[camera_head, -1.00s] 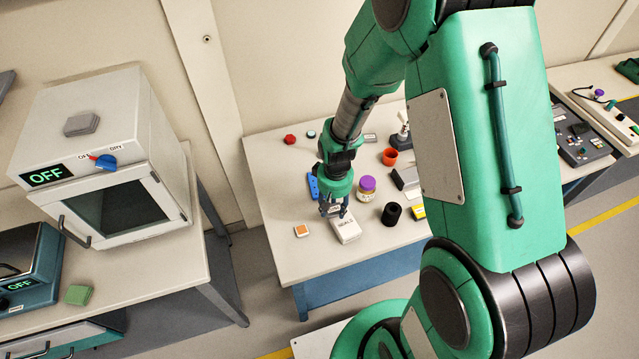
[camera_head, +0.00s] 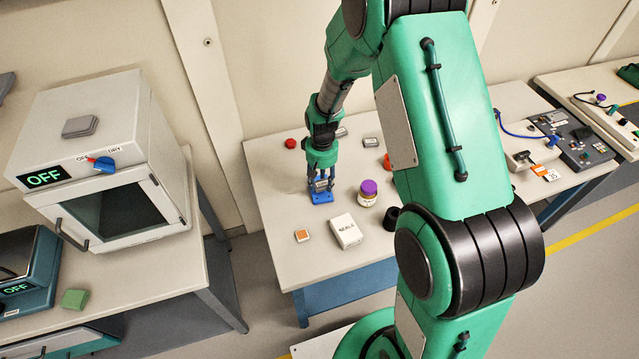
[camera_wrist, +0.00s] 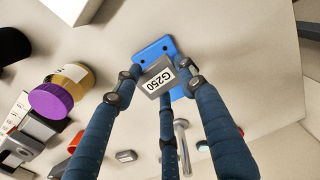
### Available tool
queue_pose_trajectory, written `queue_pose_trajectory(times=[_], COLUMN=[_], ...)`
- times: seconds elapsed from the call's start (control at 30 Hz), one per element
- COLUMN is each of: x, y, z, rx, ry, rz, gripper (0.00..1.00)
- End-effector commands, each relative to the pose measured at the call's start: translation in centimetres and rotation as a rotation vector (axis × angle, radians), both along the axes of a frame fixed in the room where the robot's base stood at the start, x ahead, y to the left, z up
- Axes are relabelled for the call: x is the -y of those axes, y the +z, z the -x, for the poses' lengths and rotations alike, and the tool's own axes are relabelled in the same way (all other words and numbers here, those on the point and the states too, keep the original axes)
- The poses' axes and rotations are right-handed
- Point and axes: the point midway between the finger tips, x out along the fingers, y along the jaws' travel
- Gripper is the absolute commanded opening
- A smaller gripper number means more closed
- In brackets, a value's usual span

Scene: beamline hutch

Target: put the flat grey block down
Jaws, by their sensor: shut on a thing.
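My gripper (camera_head: 321,177) points down over the blue plate (camera_head: 321,198) on the middle table. In the wrist view its fingers (camera_wrist: 161,86) are shut on a flat grey block with a white G250 label (camera_wrist: 160,82). The blue plate (camera_wrist: 153,52) shows behind the block, with small dark holes in it. I cannot tell whether the block touches the plate. In the head view the fingers hide most of the block.
A purple-lidded jar (camera_head: 367,193), a white SEALS box (camera_head: 345,231) and an orange-topped piece (camera_head: 302,236) stand near the plate. A red knob-like piece (camera_head: 291,143) lies behind. The table's front left (camera_head: 275,205) is clear.

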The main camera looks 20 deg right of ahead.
Motion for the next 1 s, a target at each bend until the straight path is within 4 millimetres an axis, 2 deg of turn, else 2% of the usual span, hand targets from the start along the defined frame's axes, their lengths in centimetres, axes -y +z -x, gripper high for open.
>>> queue_pose_trajectory(times=[0.03, 0.2, 0.63, 1.0], x=[0.0, 0.1, 0.1, 0.1], y=[-0.1, -0.2, -0.3, -3.6], z=[-0.8, -2.2, -2.5, -2.4], rx=[0.002, 0.001, 0.0, -0.001], ry=[0.0, 0.0, 0.0, 0.0], rz=[0.0, 0.0, 0.0, 0.0], gripper=[0.12, 0.12, 0.12, 0.12])
